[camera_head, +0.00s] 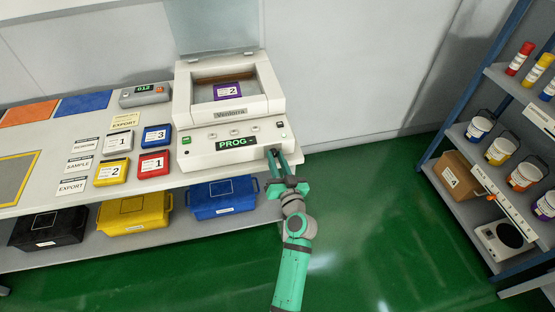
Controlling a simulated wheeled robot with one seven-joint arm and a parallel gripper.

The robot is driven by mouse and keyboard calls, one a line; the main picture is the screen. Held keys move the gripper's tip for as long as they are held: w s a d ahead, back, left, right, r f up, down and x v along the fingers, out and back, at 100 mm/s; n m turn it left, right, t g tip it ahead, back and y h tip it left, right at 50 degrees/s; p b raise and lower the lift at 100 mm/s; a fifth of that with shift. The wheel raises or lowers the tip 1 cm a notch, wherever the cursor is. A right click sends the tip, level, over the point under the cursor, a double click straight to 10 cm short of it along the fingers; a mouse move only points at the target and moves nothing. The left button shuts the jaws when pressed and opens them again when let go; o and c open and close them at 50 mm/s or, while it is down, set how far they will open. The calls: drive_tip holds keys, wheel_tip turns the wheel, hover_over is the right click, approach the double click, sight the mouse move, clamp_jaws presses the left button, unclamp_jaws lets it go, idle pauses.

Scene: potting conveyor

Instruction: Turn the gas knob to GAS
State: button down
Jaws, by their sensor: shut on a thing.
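The white machine labelled Ventura (198,157) stands at the right end of the bench, with a green-lit display (236,142) reading PROG on its front. My green gripper (274,152) reaches up to the right end of that front panel, just right of the display. Its fingers are closed on the gas knob there. The fingers hide the knob, so its pointer and the GAS mark cannot be read. Small round controls sit along the panel top. A purple cartridge marked 2 (227,90) lies in the machine's upper window.
Cartridges in white (117,142), blue (156,135), yellow (110,171) and red (153,163) lie on the bench left of the machine. Black, yellow and blue bins (223,198) stand on the lower shelf. A rack (468,133) with paint buckets stands at right. Green floor between is clear.

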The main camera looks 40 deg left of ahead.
drive_tip(key=m, duration=0.9)
drive_tip(key=shift+f+t, duration=0.1)
drive_tip(key=shift+t, duration=0.2)
drive_tip(key=m, duration=0.3)
drive_tip(key=shift+m, duration=0.3)
drive_tip(key=m, duration=0.3)
drive_tip(key=shift+w+d+m+t, duration=0.2)
drive_tip(key=shift+m+t, duration=0.1)
drive_tip(key=shift+m, duration=0.1)
drive_tip(key=shift+s+a+f+m, duration=0.1)
drive_tip(key=shift+s+a+m, duration=0.15)
drive_tip(key=shift+m, duration=0.25)
drive_tip(key=shift+d, duration=0.1)
